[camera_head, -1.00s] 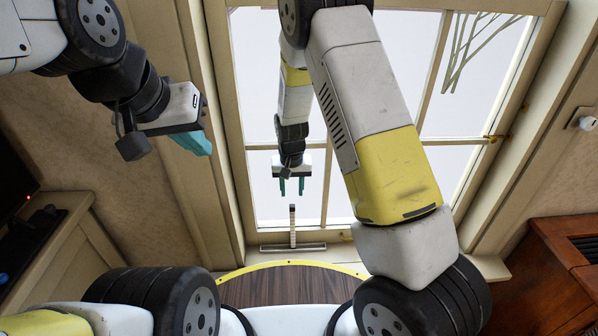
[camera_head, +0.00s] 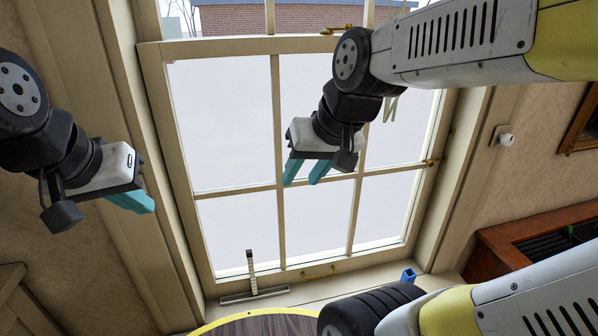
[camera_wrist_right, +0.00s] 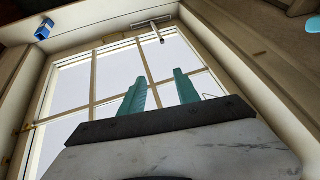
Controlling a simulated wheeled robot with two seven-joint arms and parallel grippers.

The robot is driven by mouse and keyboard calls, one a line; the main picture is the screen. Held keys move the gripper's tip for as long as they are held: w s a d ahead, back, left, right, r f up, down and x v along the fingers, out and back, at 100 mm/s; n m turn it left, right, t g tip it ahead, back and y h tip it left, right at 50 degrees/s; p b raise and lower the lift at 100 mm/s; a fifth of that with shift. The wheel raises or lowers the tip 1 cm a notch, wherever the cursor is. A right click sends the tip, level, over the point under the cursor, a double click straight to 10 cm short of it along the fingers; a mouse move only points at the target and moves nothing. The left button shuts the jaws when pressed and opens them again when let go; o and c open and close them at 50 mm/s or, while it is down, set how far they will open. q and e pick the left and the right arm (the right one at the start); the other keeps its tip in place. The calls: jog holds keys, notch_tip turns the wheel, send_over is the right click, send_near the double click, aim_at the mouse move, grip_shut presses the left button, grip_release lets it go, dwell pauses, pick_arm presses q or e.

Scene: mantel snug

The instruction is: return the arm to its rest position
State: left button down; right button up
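My right gripper (camera_head: 306,171) is raised in front of the window in the head view. Its two teal fingers are apart with nothing between them; they also show apart and empty in the right wrist view (camera_wrist_right: 160,92). My left gripper (camera_head: 132,201) is at the left of the head view, in front of the wall beside the window frame. Its teal fingers are seen side-on and overlap, so the gap between them is hidden. I see nothing held in it.
The window (camera_head: 235,125) fills the middle. A squeegee (camera_head: 253,284) stands on the sill, with a blue block-like object (camera_head: 408,276) to its right. A dark round tabletop with a yellow rim (camera_head: 262,314) is below. A reddish wooden cabinet (camera_head: 497,257) stands at the right.

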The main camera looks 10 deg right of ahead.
jog(key=shift+s+d+r+t, duration=0.1)
jog(key=shift+s+d, duration=0.05)
jog(key=shift+s, duration=0.4)
jog(key=shift+s+d+r+t, duration=0.1)
jog(key=shift+s+d+r, duration=0.1)
jog(key=shift+s, duration=0.35)
jog(key=shift+s+d+r+t, duration=0.1)
jog(key=shift+s+d, duration=0.05)
jog(key=shift+s, duration=0.4)
